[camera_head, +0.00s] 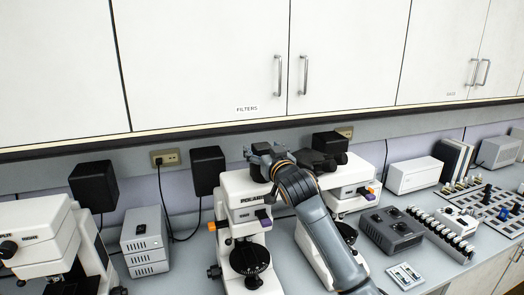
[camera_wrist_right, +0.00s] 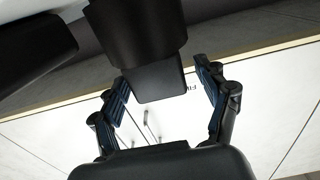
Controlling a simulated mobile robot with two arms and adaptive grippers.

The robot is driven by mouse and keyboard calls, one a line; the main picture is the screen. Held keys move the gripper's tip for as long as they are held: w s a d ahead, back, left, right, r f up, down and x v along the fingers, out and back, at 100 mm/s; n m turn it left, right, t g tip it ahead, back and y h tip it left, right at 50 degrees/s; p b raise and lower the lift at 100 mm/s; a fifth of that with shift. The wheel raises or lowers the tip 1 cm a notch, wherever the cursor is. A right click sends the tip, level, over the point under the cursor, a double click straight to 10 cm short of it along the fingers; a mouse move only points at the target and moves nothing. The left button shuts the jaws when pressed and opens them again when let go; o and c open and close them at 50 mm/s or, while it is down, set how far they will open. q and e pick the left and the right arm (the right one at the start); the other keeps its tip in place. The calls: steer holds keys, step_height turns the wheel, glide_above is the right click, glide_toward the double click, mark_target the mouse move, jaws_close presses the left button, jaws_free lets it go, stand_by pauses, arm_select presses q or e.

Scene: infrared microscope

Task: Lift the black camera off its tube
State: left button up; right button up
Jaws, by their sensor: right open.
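In the right wrist view a black block on a thicker black cylinder, apparently the black camera (camera_wrist_right: 150,82) on its tube (camera_wrist_right: 135,32), shows between the spread fingers of my right gripper (camera_wrist_right: 161,76). The fingers stand apart on either side of it, with gaps visible, and hold nothing. In the head view the right gripper (camera_head: 263,155) is at the top of the middle white microscope (camera_head: 243,207). My own wrist and gripper cover this spot, so I cannot make out the camera clearly there. My left gripper is not in view.
Another white microscope (camera_head: 350,182) stands close on the right, and one (camera_head: 40,235) at the far left. Black boxes (camera_head: 208,168) stand behind. A grey control box (camera_head: 391,229) and a sample rack (camera_head: 442,232) lie right. Wall cabinets (camera_head: 205,65) hang above.

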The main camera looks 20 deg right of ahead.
steer(key=shift+w+f, duration=0.1)
steer(key=shift+w, duration=0.4)
steer(key=c, duration=1.3)
steer(key=shift+c, duration=0.9)
